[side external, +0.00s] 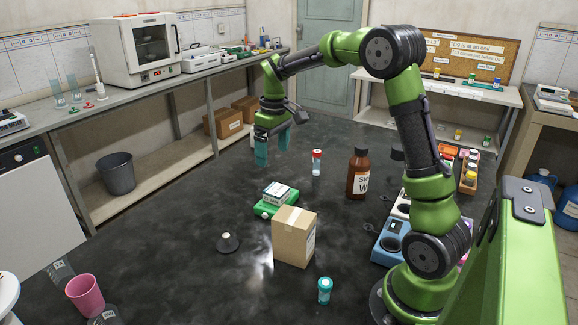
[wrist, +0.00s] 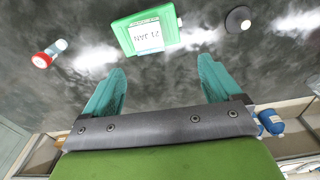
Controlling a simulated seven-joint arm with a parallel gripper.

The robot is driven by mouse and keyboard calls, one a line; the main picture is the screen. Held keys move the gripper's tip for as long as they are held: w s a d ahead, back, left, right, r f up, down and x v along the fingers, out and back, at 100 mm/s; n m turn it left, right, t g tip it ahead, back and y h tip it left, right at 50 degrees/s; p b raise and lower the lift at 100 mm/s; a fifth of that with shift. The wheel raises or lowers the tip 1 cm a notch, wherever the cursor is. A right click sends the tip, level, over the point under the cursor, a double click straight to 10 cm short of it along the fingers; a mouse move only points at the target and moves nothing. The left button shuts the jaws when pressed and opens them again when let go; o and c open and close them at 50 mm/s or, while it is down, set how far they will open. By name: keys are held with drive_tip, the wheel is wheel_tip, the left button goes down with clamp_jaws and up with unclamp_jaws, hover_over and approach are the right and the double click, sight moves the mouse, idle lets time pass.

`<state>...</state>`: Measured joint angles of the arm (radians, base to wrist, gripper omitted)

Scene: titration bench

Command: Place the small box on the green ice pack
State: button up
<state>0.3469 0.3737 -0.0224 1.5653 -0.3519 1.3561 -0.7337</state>
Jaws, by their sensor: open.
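The green ice pack (side external: 263,210) lies on the dark bench top near the middle of the side external view. My gripper (side external: 273,149) is open and empty, above the bench and behind the ice pack, apart from both. Its teal fingers (wrist: 163,68) are spread in the wrist view, with the box beyond the tips.
A cardboard box (side external: 292,240) stands just in front of the ice pack. A brown bottle (side external: 359,175) and a red-capped vial (side external: 316,163) stand behind and right. A dark conical item (side external: 228,243) is front left, a teal-capped jar (side external: 324,291) at the front. The bench left of the ice pack is clear.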

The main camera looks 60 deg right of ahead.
drive_tip(key=s+a+r+m+t, duration=0.1)
drive_tip(key=s+a+r+t, duration=0.1)
drive_tip(key=s+a+r, duration=0.3)
drive_tip(key=s+a+r+m+t, duration=0.1)
drive_tip(key=s+a+r+t, duration=0.2)
drive_tip(key=a, duration=0.4)
drive_tip(key=s+a+f+m+t+y, duration=0.1)
drive_tip(key=s+a+y, duration=0.1)
drive_tip(key=s+a, duration=0.5)
drive_tip(key=s, duration=0.3)
drive_tip(key=shift+s+f+m+t, duration=0.25)
drive_tip(key=shift+s+m+t, duration=0.05)
